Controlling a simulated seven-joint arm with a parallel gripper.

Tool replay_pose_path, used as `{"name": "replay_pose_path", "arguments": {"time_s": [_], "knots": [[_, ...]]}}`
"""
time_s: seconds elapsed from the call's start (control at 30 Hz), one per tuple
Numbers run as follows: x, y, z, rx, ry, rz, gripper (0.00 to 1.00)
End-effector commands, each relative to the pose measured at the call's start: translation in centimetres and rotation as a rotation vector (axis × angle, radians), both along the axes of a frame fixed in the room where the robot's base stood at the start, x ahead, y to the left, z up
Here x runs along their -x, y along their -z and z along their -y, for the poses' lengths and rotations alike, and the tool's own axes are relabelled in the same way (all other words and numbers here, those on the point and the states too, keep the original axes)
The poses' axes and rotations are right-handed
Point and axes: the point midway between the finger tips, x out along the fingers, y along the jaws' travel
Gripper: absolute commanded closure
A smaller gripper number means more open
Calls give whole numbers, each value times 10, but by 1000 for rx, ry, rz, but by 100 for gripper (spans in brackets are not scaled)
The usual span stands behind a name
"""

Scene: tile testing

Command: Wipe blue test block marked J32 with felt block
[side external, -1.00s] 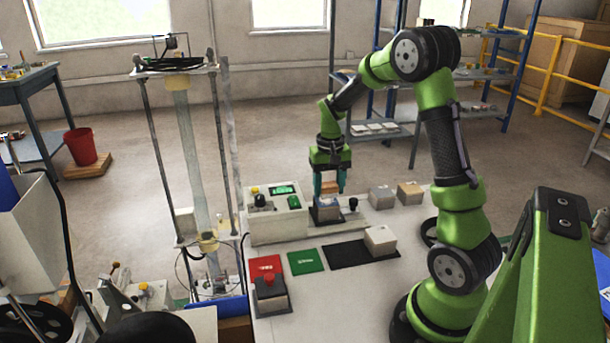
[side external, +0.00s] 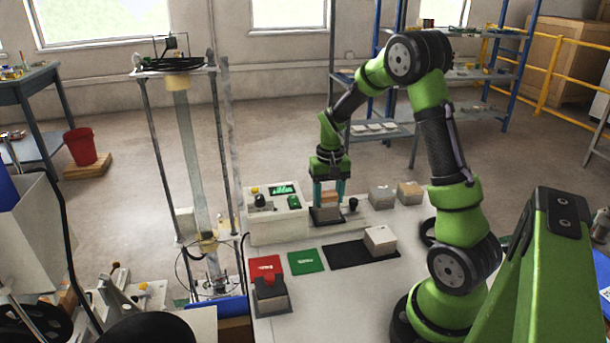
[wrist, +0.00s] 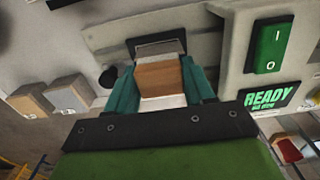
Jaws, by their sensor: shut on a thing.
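My gripper (side external: 328,196) has teal fingers shut on the tan-brown felt block (side external: 329,197), low over the tester's small platform. The felt block also shows between the fingers in the wrist view (wrist: 158,78). A grey block face with a dark edge (side external: 326,213) lies directly below the fingers. In the wrist view a grey surface (wrist: 160,48) lies just beyond the brown block. I cannot tell whether the two touch. No blue face and no J32 marking can be read now; the blue test block is hidden or not distinguishable.
The white tester (side external: 275,215) with its green READY screen (wrist: 268,97) stands close left of the gripper. A dark knob (side external: 353,204) is close right. Grey (side external: 382,197) and tan (side external: 410,192) blocks stand farther right. Red and green mats (side external: 306,261) and a black mat (side external: 345,254) lie in front.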

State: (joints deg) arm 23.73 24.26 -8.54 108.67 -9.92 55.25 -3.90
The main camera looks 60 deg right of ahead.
Motion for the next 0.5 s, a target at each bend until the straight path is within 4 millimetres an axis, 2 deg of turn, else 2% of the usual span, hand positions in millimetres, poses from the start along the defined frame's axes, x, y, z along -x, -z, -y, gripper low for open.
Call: {"name": "replay_pose_path", "arguments": {"time_s": [0.37,0.5], "knots": [[-26,1,26,-1,0,-2,76],[-14,1,14,-2,-1,-2,76]]}}
